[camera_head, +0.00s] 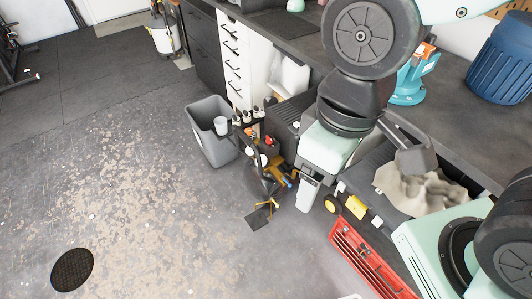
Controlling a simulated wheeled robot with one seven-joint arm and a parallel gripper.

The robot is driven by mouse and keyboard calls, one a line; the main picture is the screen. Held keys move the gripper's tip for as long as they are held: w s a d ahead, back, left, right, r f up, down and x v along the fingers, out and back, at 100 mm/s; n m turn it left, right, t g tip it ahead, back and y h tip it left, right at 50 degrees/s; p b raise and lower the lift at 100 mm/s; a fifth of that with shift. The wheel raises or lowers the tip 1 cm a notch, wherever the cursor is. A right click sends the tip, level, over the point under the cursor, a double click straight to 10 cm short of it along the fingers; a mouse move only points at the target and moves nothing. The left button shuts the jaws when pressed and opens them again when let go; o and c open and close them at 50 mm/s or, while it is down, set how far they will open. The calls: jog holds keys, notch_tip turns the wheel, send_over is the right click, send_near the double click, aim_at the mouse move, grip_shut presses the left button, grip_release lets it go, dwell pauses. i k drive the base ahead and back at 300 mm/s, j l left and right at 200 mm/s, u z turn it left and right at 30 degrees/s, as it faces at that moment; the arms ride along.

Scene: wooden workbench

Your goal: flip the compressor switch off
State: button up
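My gripper (308,196) hangs at the end of my arm near the middle of the picture, pointing down over the floor. Its pale fingertip part shows, but no clear gap between fingers can be made out, and I see nothing held in it. Just left of it stands a dark cluster of equipment (262,165) with black, orange, yellow and blue parts. This may be the compressor, but I cannot tell for certain. No switch can be made out, so its position is unclear. My arm covers part of the area behind the gripper.
A grey bin (203,112) stands left of the cluster. A red tool case (362,258) and a yellow item (355,207) lie right of my gripper, near a dark crate holding beige cloth (425,192). The workbench bears a blue barrel (500,65).

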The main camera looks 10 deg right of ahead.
aim_at(268, 141)
jog(key=j+z, duration=0.15)
jog(key=z, duration=0.15)
jog(key=i+j+z, duration=0.1)
jog(key=z, duration=0.15)
jog(key=i+j+z, duration=0.15)
jog(key=j+z, duration=0.15)
jog(key=j, duration=0.6)
jog(key=j+z, duration=0.25)
jog(key=j, duration=2.45)
jog(key=i+z, duration=0.05)
